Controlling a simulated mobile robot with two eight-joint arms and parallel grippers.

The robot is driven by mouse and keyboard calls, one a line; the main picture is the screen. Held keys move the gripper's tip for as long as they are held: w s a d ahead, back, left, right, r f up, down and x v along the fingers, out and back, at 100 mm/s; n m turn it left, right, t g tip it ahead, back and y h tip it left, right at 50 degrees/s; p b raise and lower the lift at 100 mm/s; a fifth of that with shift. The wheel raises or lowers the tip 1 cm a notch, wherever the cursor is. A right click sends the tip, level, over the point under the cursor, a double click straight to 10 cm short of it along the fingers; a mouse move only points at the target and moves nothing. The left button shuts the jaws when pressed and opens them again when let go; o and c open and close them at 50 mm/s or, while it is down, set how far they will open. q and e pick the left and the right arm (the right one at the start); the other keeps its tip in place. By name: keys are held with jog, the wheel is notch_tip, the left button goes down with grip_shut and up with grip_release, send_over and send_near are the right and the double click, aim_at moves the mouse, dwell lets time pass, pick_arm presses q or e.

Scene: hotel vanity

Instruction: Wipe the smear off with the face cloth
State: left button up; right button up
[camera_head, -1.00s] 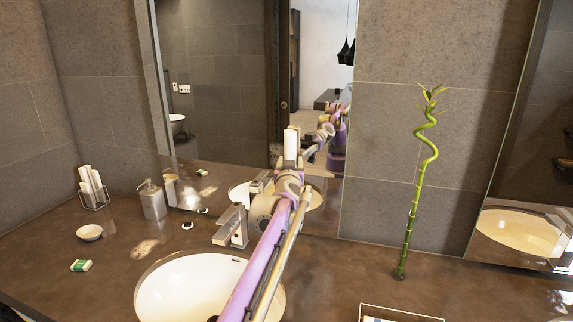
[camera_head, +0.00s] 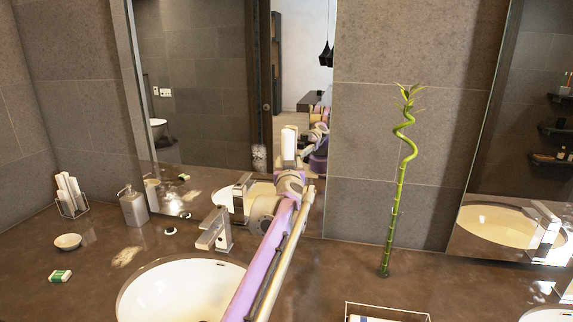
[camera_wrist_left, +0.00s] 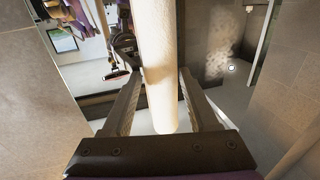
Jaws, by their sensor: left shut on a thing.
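My left gripper (camera_head: 289,162) is shut on a white rolled face cloth (camera_head: 289,140) and holds it upright in front of the mirror. In the left wrist view the cloth (camera_wrist_left: 158,70) stands between the two fingers. A whitish speckled smear (camera_head: 259,157) shows on the mirror (camera_head: 205,90), just left of the cloth. The smear also shows in the left wrist view (camera_wrist_left: 222,50), right of the cloth and apart from it in the picture. I cannot tell whether the cloth touches the mirror. My right gripper is not in view.
Below my arm are a white basin (camera_head: 165,290) and a faucet (camera_head: 215,230). A soap dispenser (camera_head: 133,207), a holder of rolled cloths (camera_head: 70,195), a small dish (camera_head: 68,241) and a soap box (camera_head: 60,276) stand left. A bamboo stalk (camera_head: 397,200) stands right.

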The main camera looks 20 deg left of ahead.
pick_arm(q)
jog(key=shift+r, duration=0.45)
jog(key=shift+s+a+p, duration=0.1)
jog(key=shift+a+p, duration=0.3)
jog(key=shift+a, duration=1.1)
jog(key=shift+s+a+p, duration=0.1)
jog(key=shift+a+p, duration=0.3)
jog(key=shift+a, duration=0.9)
jog(key=shift+a+p, duration=0.4)
jog(key=shift+a, duration=1)
jog(key=shift+s+a+r+p, duration=0.1)
jog(key=shift+a+p, duration=0.4)
jog(key=shift+p, duration=0.05)
jog(key=shift+a+p, duration=0.5)
jog(key=shift+a, duration=0.25)
